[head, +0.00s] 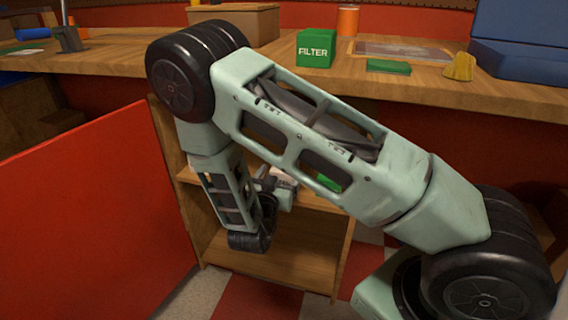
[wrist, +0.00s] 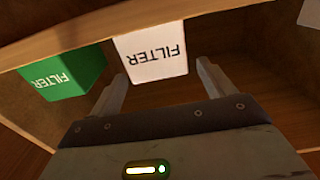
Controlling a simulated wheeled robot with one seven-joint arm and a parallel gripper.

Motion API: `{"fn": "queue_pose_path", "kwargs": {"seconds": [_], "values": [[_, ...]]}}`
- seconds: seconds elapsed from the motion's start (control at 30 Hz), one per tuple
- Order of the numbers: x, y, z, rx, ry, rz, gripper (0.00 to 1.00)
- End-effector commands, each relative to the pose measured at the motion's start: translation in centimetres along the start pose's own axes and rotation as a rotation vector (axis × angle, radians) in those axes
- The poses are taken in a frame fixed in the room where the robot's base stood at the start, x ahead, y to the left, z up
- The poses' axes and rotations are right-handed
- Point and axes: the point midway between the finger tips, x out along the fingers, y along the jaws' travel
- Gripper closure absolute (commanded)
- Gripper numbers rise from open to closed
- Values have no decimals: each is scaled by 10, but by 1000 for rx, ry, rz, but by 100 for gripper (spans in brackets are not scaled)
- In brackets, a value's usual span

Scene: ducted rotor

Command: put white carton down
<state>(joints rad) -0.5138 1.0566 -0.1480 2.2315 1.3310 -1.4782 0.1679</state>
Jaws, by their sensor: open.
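In the wrist view a white carton (wrist: 152,57) printed FILTER stands on a wooden shelf board (wrist: 240,20). My gripper (wrist: 159,78) is open, its two fingers apart on either side of the carton's near part. I cannot tell whether either finger touches it. In the head view my arm hides most of the carton; a small pale part (head: 283,178) shows beside my gripper (head: 268,185) inside the open cabinet.
A green carton (wrist: 66,76) printed FILTER stands left of the white one; a green patch shows in the head view (head: 328,183). Another green FILTER carton (head: 316,49) stands on the wooden counter (head: 450,90). A red door (head: 85,215) stands open at left.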

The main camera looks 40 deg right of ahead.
Motion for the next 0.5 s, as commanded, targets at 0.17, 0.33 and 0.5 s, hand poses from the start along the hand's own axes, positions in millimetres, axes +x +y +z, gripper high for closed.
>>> {"fn": "queue_pose_path", "kwargs": {"seconds": [0.17, 0.33, 0.5], "values": [[-37, -1, -2, -2, -1, -4, 18], [-59, 0, -1, -1, -1, -2, 18], [-68, -7, 2, 16, -56, -17, 18]]}}
